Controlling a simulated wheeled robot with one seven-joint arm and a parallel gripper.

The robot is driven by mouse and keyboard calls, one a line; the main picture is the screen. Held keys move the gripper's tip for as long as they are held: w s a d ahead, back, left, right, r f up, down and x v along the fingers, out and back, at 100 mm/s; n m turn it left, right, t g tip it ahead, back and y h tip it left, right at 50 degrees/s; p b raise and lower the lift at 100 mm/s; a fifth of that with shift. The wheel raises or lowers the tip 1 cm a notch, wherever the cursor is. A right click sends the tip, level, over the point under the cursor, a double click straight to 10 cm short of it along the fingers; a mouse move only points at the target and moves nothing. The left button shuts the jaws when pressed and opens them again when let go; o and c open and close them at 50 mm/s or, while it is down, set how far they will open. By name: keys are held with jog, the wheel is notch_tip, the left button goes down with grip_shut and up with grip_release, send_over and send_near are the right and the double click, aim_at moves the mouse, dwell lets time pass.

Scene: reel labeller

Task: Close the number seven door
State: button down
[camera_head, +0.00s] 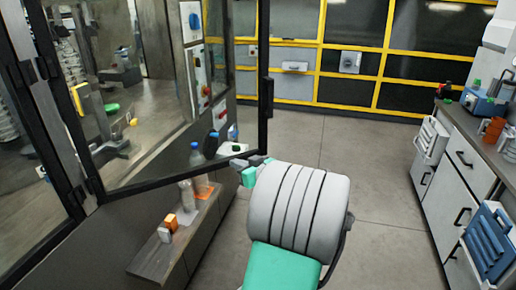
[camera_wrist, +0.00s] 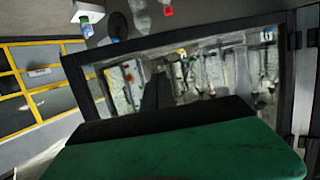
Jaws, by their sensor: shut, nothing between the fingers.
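A glass door (camera_head: 264,85) with a black frame stands swung open at the left of the head view, hinged on the machine's dark upright. Its number cannot be read there. The framed glass door also fills the middle of the wrist view (camera_wrist: 180,38), with a small label (camera_wrist: 267,36) in one corner, too small to read surely. My gripper (camera_head: 259,162) is shut and empty, near the door's lower free corner. I cannot tell if it touches the frame. My green and black hand covers the lower part of the wrist view.
A ledge (camera_head: 152,262) under the door holds bottles (camera_head: 187,195) and small orange and white items. A workbench (camera_head: 470,148) with drawers and blue and white bins stands at the right. Yellow-framed panels (camera_head: 348,62) line the back. The floor between is clear.

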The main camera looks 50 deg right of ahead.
jog(key=s+d+r+m+t+h, duration=0.15)
jog(key=s+d+h, duration=0.25)
jog(key=s+d, duration=0.55)
jog(key=p, duration=0.4)
send_near(254, 136)
jog(key=shift+m, duration=0.45)
jog(key=x, duration=0.6)
jog(key=shift+w+r, duration=0.15)
jog(key=shift+r, duration=0.05)
jog(key=shift+w+d+f, duration=0.1)
jog(key=shift+w+d, duration=0.05)
jog(key=shift+w, duration=0.1)
jog(key=shift+w, duration=0.1)
